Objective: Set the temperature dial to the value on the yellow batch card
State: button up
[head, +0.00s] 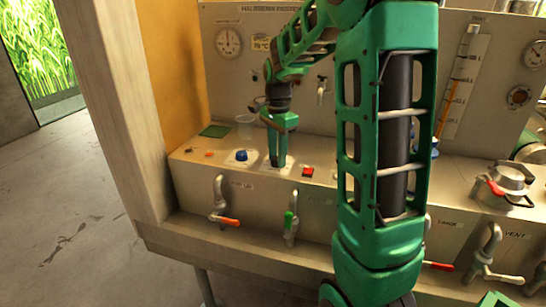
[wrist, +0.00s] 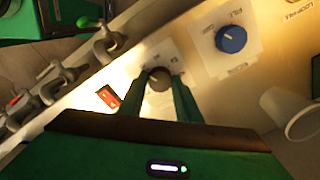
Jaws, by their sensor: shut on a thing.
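My gripper (head: 279,162) reaches down to the counter in the head view. In the wrist view my gripper (wrist: 159,88) has its two green fingers on either side of a dark round dial (wrist: 159,77), shut on it. Scale marks show on the pale plate around the dial, but I cannot read its setting. In the head view the fingers hide the dial. A small yellow card (head: 261,43) is on the back panel, partly behind my arm; its writing looks like a number ending in °C, too small to read surely.
A blue knob (head: 241,155) sits left of my gripper, and a red rocker switch (head: 308,172) to its right. Taps with an orange lever (head: 229,221) and a green lever (head: 289,219) stick out along the front.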

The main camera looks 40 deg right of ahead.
jog(key=shift+r+m, duration=0.1)
jog(key=shift+m, duration=0.4)
jog(key=shift+d, duration=0.1)
jog(key=o, duration=1.1)
notch_tip(320, 180, up, 11)
jog(key=shift+w+f, duration=0.1)
jog(key=shift+f, duration=0.1)
